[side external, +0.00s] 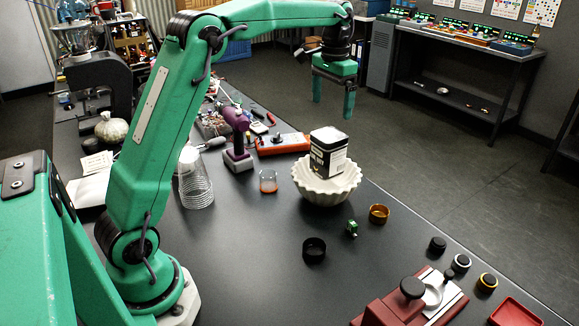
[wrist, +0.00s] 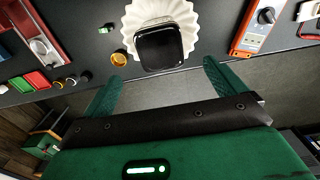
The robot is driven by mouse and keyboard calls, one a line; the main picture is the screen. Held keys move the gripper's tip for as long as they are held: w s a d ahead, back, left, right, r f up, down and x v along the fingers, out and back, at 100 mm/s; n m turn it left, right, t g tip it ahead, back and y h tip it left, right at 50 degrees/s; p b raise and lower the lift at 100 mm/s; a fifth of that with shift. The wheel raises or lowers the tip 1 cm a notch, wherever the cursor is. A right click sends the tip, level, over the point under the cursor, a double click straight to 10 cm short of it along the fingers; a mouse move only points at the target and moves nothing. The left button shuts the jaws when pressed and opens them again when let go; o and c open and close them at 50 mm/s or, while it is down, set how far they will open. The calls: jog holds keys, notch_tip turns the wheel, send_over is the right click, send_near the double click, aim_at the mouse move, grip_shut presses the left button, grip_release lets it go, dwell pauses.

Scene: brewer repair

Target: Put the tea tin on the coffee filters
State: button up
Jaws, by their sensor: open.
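My gripper (side external: 333,112) is open and empty, fingers pointing down, above and apart from the tin. In the wrist view my gripper's (wrist: 163,72) green fingers are spread to either side, short of the tin.
A brass ring (side external: 379,214), a small green part (side external: 351,228) and a black ring (side external: 314,249) lie in front. The bench edge runs close behind the filters.

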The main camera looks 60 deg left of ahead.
jog(key=s+d+r+t, duration=0.2)
jog(key=s+d, duration=0.2)
jog(key=s, duration=0.4)
jog(key=s+d+r+t, duration=0.1)
jog(key=s+d+r, duration=0.2)
jog(key=s, duration=0.5)
jog(key=s+d+f+t, duration=0.1)
jog(key=s+f, duration=0.2)
jog(key=s, duration=0.3)
jog(key=s+d+f+t, duration=0.1)
jog(key=s+d+f, duration=0.1)
jog(key=s+f, duration=0.2)
jog(key=s, duration=0.3)
jog(key=shift+s+d+f+t, duration=0.15)
jog(key=shift+s+d+t, duration=0.1)
jog(key=shift+s+t, duration=0.05)
